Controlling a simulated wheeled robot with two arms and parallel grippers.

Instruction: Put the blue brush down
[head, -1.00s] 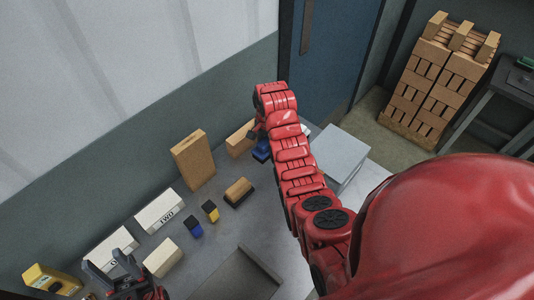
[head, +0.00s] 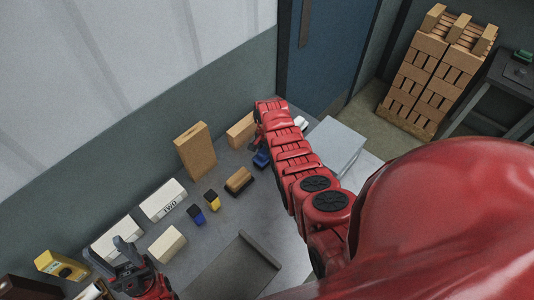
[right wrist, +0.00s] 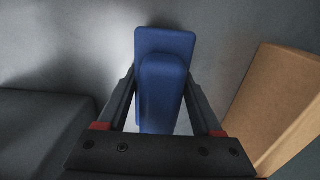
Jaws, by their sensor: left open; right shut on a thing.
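The blue brush (head: 262,159) is at the far end of the grey table, in front of a tan brick (head: 241,130). My right gripper (head: 257,146) is shut on it, mostly hidden by my own red arm. In the right wrist view the blue brush (right wrist: 165,75) sits between the fingers of the right gripper (right wrist: 163,108), over the grey surface. I cannot tell whether it touches the table. My left gripper (head: 128,258) is open and empty at the near left, close to a white brick (head: 117,238).
A brown-and-black brush (head: 239,181), two small blocks (head: 204,207), a lettered white brick (head: 163,201), a cream brick (head: 167,244) and an upright tan brick (head: 195,150) stand on the table. A yellow level (head: 61,265) is at left.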

